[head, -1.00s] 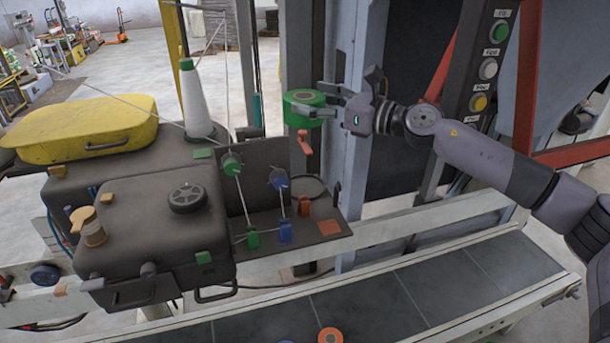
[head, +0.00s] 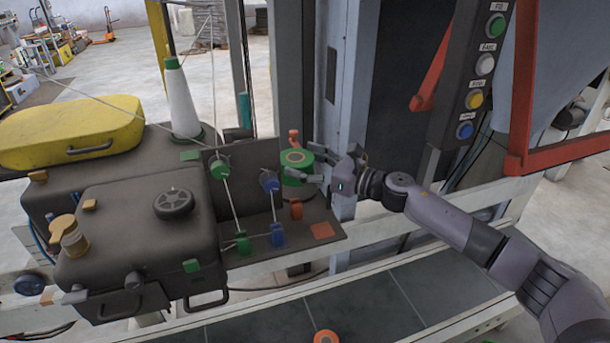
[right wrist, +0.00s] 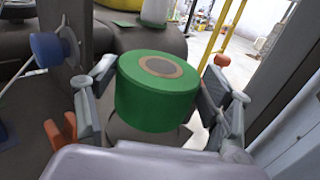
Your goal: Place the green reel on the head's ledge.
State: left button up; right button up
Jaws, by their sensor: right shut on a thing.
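The green reel (head: 297,166), a short cylinder with a tan ring on its top, is upright in my right gripper (head: 308,172). In the right wrist view, the reel (right wrist: 155,95) sits between the two fingers, which are shut on its sides. The head (head: 140,240) is a dark grey machine body at left. Its ledge (head: 270,245) is a dark shelf with a back plate, extending right. The reel is over the ledge's rear right part; I cannot tell whether it touches. A grey round base (right wrist: 150,134) shows partly beneath the reel. My left gripper is not in view.
A grey post (head: 345,110) stands close right. A conveyor (head: 360,305) runs in front.

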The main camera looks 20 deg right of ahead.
notch_tip(320, 180, down, 3)
jog(key=shift+f, duration=0.3)
jog(key=shift+s+f, duration=0.1)
jog(key=shift+f, duration=0.05)
jog(key=o, duration=1.3)
